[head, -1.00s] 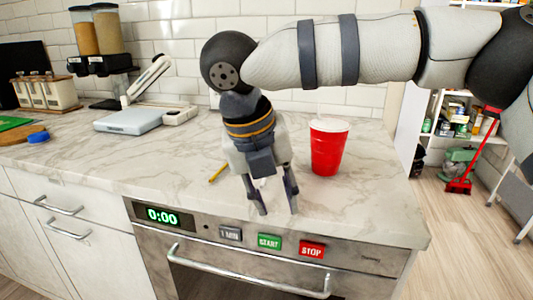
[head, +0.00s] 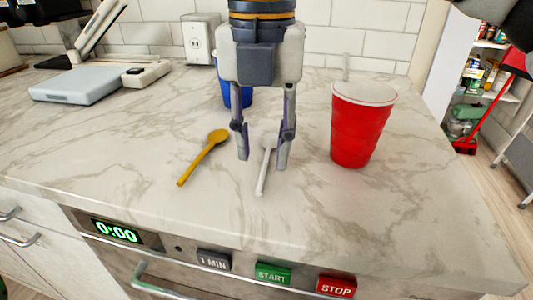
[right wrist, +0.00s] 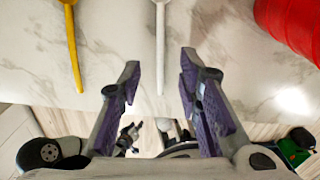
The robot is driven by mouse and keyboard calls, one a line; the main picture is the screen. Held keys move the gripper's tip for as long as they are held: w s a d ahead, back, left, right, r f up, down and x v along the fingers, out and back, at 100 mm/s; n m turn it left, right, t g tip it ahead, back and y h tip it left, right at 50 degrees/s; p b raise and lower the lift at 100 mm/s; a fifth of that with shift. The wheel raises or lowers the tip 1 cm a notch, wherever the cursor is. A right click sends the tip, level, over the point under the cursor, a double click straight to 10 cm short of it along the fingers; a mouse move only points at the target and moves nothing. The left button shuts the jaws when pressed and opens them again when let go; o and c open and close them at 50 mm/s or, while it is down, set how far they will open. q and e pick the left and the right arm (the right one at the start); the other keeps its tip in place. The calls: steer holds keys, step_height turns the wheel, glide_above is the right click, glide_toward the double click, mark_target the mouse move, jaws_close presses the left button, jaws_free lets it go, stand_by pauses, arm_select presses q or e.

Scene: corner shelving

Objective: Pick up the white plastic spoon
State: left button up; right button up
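The white plastic spoon (head: 262,178) lies on the marble counter near its front edge, its handle toward the front. My right gripper (head: 262,158) is open and empty, pointing down at the spoon. In the head view the spoon's bowl end shows between its fingers. In the right wrist view the spoon's handle (right wrist: 160,40) runs into the gap between the open fingers (right wrist: 158,65), touching neither. The height of the fingertips above the counter is hard to tell. My left gripper is not seen in the head view.
A yellow spoon (head: 203,156) lies left of the white one. A red cup (head: 359,130) with a white top stands close on the right. A blue cup (head: 247,96) is partly hidden behind my gripper. A grey scale-like device (head: 83,84) sits at back left. The front counter is clear.

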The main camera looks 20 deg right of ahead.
mark_target(264, 166)
step_height(264, 166, down, 3)
steer(key=shift+w+d+f, duration=0.1)
steer(key=shift+c, duration=0.6)
jaws_close()
